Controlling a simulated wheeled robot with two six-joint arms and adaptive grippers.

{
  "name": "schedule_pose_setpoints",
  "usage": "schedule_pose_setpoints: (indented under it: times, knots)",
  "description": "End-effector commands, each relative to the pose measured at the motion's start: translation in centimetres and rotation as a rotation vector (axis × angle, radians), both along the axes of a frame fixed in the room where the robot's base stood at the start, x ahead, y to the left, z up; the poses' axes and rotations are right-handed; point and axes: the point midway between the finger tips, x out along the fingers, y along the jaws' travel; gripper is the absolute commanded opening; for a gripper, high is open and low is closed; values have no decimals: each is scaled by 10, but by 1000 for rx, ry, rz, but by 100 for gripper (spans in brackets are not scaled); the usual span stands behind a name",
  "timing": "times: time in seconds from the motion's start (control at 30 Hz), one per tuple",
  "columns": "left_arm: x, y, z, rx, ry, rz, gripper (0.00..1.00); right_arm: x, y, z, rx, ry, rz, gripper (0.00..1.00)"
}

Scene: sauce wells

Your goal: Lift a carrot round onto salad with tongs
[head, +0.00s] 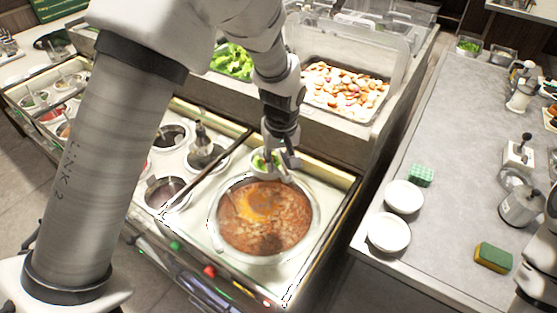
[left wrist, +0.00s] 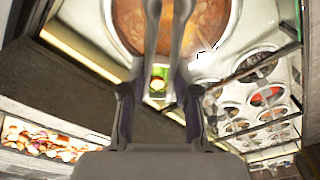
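My left gripper (head: 281,168) is above the back rim of the soup pan, beside a small bowl of green salad (head: 260,162). In the left wrist view its two long grey fingers (left wrist: 167,40) stand apart, with nothing held between them that I can see. Past them a small green patch with a pale orange spot (left wrist: 157,86) shows; I cannot tell whether that spot is a carrot round. I cannot make out any tongs for certain. My right gripper is not in view.
The large pan of red-brown soup (head: 240,247) is just in front. Round wells (head: 171,136) lie to its left. Bins of lettuce (head: 232,62) and mixed chopped pieces (head: 345,90) stand behind. The right counter holds white bowls (head: 389,232) and sponges (head: 493,257).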

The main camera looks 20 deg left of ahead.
Motion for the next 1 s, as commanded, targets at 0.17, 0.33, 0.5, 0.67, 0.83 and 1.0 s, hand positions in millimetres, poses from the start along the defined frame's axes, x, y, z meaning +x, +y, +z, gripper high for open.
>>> schedule_pose_setpoints:
  times: [0.17, 0.33, 0.5, 0.67, 0.83, 1.0]
  knots:
    - [0, 0, 35, 0, -1, 0, 26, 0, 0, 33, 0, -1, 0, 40]
    - [0, 0, 61, 0, -1, 0, 26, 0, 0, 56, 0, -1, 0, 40]
    - [0, 0, 86, -1, -1, 0, 26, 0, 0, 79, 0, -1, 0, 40]
    - [0, 0, 98, 0, 0, 0, 26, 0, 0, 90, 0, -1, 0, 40]
    - [0, 0, 95, 0, 0, 0, 26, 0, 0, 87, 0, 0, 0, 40]
    - [0, 0, 95, 0, 0, 0, 26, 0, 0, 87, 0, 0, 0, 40]
